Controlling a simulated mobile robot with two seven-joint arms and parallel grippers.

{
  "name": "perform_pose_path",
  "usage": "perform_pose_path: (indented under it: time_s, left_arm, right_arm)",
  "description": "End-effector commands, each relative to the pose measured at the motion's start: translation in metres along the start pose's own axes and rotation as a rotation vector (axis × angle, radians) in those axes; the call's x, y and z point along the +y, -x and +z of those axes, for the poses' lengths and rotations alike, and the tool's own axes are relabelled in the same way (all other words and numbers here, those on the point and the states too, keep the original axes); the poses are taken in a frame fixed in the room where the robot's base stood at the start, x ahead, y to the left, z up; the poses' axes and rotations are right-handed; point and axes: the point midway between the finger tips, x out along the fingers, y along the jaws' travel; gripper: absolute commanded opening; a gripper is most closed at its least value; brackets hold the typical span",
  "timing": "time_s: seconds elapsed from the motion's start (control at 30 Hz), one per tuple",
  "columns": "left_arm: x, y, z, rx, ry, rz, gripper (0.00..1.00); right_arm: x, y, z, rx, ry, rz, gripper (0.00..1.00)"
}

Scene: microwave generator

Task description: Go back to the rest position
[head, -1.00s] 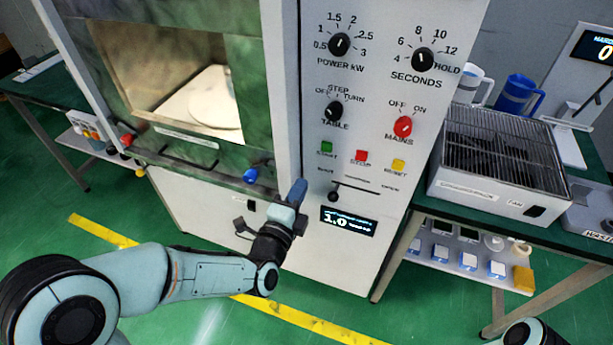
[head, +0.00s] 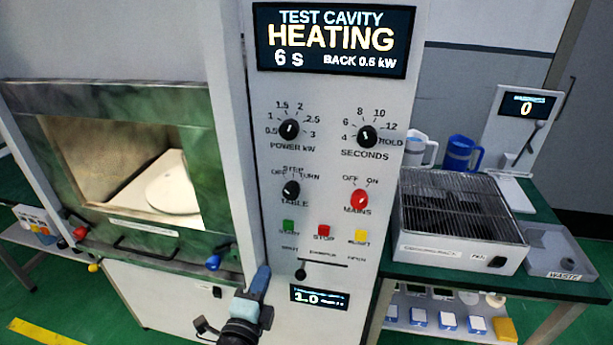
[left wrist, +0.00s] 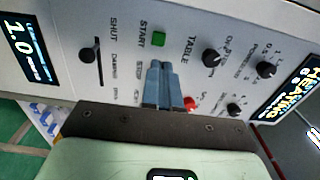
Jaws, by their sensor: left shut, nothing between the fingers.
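My left gripper (head: 262,284) is shut and empty in front of the lower part of the microwave generator's control panel (head: 335,215). In the head view it is left of the damper slider knob (head: 301,273) and below the green start button (head: 288,226). In the left wrist view the shut fingers (left wrist: 163,68) point at the panel and cover part of it, with the green start button (left wrist: 158,39) beyond them. I cannot tell whether the fingertips touch the panel. The top display (head: 335,38) reads HEATING, 6 s. My right gripper is not in view.
The cavity window (head: 130,170) is at the left, with a pale round plate (head: 175,190) inside. A green bench at the right carries a grille-topped cooling box (head: 460,215), a white jug (head: 420,148), a blue jug (head: 460,153) and a waste tray (head: 563,262).

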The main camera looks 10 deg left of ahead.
Motion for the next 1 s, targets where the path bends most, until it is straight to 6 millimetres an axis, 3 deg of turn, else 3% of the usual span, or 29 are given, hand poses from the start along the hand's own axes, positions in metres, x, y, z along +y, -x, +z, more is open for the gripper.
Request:
perform_pose_path:
  time_s: [0.07,0.17,0.27,0.33,0.47,0.6,0.7,0.8,0.9,1.0]
  left_arm:
    - [0.008,-0.001,-0.001,0.003,0.020,0.026,0.00]
    - [0.040,-0.003,-0.003,0.008,0.115,0.129,0.00]
    - [0.100,0.001,-0.005,-0.015,0.306,0.320,0.00]
    - [0.152,0.014,-0.005,-0.070,0.480,0.486,0.00]
    - [0.241,0.060,-0.007,-0.265,0.828,0.785,0.00]
    - [0.315,0.135,-0.015,-0.605,1.193,1.061,0.00]
    - [0.347,0.191,-0.026,-0.889,1.403,1.201,0.00]
    - [0.363,0.236,-0.038,-1.145,1.547,1.285,0.00]
    - [0.370,0.265,-0.048,-1.328,1.627,1.325,0.00]
    - [0.372,0.279,-0.054,-1.423,1.663,1.339,0.00]
  right_arm:
    - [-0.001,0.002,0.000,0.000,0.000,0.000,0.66]
    - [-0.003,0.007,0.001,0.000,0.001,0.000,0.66]
    - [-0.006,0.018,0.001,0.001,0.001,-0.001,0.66]
    - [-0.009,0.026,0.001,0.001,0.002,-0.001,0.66]
    - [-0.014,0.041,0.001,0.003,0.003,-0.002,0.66]
    - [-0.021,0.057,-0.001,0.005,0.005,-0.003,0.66]
    - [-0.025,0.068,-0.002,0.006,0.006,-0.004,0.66]
    - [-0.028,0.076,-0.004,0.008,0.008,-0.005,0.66]
    - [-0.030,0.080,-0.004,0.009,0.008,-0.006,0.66]
    - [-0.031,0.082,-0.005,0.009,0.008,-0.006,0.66]
